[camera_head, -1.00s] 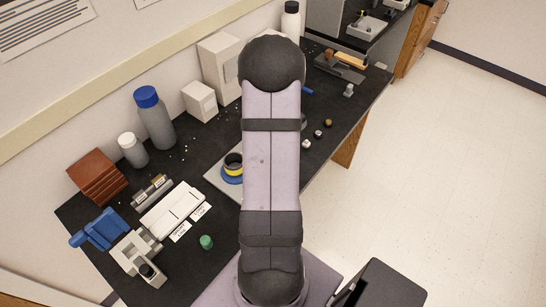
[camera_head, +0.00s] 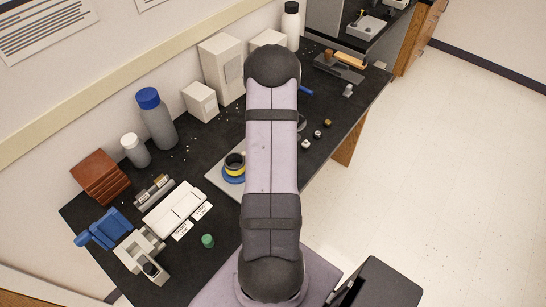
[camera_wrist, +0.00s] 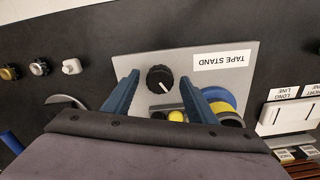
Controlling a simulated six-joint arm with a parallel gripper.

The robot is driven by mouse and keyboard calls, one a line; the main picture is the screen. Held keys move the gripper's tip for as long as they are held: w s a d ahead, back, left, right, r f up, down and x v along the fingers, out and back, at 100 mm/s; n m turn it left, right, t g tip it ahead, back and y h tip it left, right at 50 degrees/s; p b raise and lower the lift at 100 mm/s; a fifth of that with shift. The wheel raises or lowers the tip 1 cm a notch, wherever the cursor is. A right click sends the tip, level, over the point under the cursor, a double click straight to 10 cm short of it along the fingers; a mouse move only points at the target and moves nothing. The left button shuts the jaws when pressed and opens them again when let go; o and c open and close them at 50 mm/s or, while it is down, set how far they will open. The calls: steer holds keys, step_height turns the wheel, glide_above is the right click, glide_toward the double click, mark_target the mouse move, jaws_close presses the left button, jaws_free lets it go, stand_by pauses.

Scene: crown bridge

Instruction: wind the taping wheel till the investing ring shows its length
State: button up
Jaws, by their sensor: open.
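The tape stand (camera_wrist: 205,62) is a grey plate with a "TAPE STAND" label in the wrist view. A black ribbed knob (camera_wrist: 160,79) with a white pointer line sits on it. A blue and yellow-black round part (camera_wrist: 220,98) stands at its right, and it also shows in the head view (camera_head: 234,166). A small yellow button (camera_wrist: 177,116) shows below the knob. My gripper (camera_wrist: 160,80) is open, with its two blue fingers either side of the knob, apparently above it. No investing ring can be made out for certain; my arm hides part of the bench in the head view.
White blocks (camera_head: 174,209) with cards labelled "LONG LINE" and "SHORT LINE" lie beside the stand. A green cylinder (camera_head: 208,241), bottles (camera_head: 155,118) and a brown stepped block (camera_head: 100,181) are on the black bench. Small caps (camera_wrist: 39,66) lie left in the wrist view.

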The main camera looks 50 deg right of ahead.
steer(key=c, duration=1.1)
steer(key=shift+o, duration=0.2)
steer(key=shift+m, duration=0.4)
steer(key=m+b, duration=0.1)
steer(key=m, duration=0.3)
steer(key=shift+d+m+b, duration=0.1)
steer(key=shift+m+b, duration=0.3)
steer(key=shift+m, duration=2.4)
steer(key=o, duration=1.1)
steer(key=shift+c, duration=0.2)
